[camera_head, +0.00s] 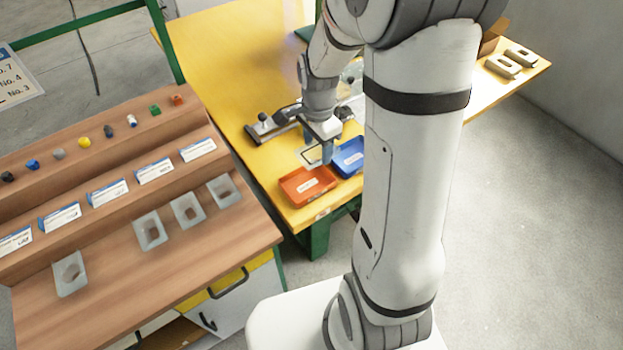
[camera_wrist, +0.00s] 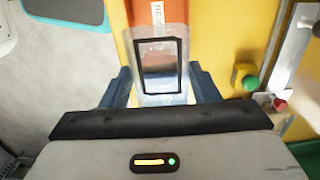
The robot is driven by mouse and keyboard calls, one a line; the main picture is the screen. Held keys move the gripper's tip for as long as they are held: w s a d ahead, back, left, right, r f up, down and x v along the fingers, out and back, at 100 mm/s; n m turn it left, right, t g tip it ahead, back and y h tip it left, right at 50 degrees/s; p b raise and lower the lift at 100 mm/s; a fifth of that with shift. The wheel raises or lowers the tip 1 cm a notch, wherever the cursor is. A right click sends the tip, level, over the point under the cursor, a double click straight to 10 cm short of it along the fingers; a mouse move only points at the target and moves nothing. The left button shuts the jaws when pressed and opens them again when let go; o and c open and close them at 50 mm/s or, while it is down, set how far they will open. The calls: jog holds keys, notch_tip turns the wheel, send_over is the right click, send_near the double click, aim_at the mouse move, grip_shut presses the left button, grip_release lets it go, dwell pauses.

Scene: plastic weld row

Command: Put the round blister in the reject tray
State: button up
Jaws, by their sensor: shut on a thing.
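My gripper (camera_head: 318,152) is shut on a clear blister (camera_head: 311,158), holding it above the yellow table beside the orange tray. In the wrist view the blister (camera_wrist: 162,66) lies between the blue fingers and shows a dark rectangular outline; a round shape cannot be made out. The orange tray (camera_head: 293,200) with a white label stands at the table's near corner, just below the held blister. A blue tray (camera_head: 343,170) stands to its right, partly behind my arm. The labels are too small to read, so I cannot tell which is the reject tray.
A clamp device (camera_head: 268,131) stands behind the trays on the yellow table (camera_head: 215,60). The wooden stepped bench (camera_head: 200,265) at left holds several clear blisters, labelled cards and small coloured parts. Green (camera_wrist: 250,83) and red (camera_wrist: 280,104) knobs show in the wrist view.

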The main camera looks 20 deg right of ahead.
aim_at(317, 156)
notch_tip(317, 156, down, 8)
jog(key=shift+r, duration=0.1)
dwell(0.4)
jog(key=o, duration=0.8)
